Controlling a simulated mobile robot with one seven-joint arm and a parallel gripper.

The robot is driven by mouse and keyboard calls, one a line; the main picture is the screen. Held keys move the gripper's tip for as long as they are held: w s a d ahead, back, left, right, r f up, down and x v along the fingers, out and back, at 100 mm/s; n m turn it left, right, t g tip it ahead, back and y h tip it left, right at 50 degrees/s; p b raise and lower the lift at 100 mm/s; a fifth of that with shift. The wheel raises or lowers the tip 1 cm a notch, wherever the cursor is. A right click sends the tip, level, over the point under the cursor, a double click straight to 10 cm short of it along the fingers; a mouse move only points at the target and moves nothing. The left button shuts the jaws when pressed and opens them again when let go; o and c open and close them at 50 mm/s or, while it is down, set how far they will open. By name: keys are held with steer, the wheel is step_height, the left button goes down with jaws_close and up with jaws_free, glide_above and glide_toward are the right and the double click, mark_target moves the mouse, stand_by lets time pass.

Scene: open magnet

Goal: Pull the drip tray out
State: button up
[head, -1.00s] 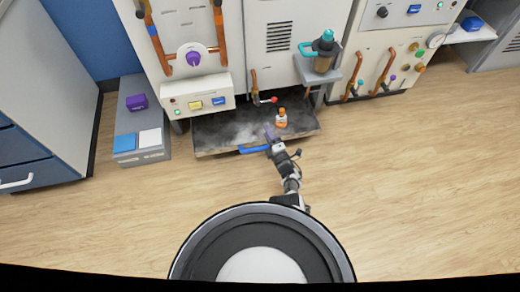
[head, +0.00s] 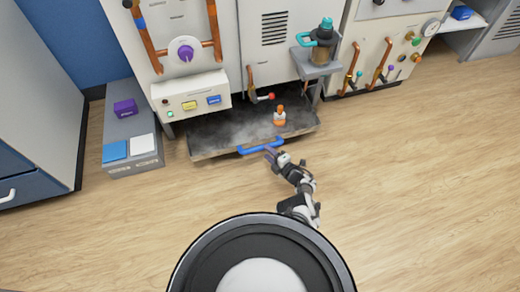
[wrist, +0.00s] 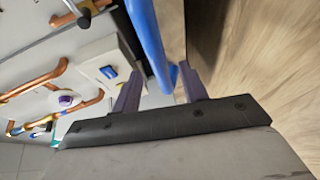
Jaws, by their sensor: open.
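The drip tray (head: 208,142) is a wide, shallow dark tray low at the foot of the white cabinet. A blue bar handle (head: 260,146) is on its front edge. My gripper (head: 271,154) is open at the right part of this handle, just in front of the tray. In the wrist view, the blue handle (wrist: 151,45) lies in the gap between the two purple fingers of my gripper (wrist: 159,88). I cannot tell whether either finger touches it. An orange and white bottle (head: 280,117) stands upright on the tray's right part.
A grey box (head: 132,125) stands on the floor to the left. A shelf with a teal-topped jug (head: 319,42) is at upper right. The wooden floor in front is clear.

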mark_target(260, 147)
steer(key=b+x, duration=0.2)
steer(key=x, duration=0.3)
steer(key=shift+f, duration=0.15)
steer(key=shift+w+a+b, duration=0.45)
steer(key=shift+w+a, duration=0.05)
jaws_close()
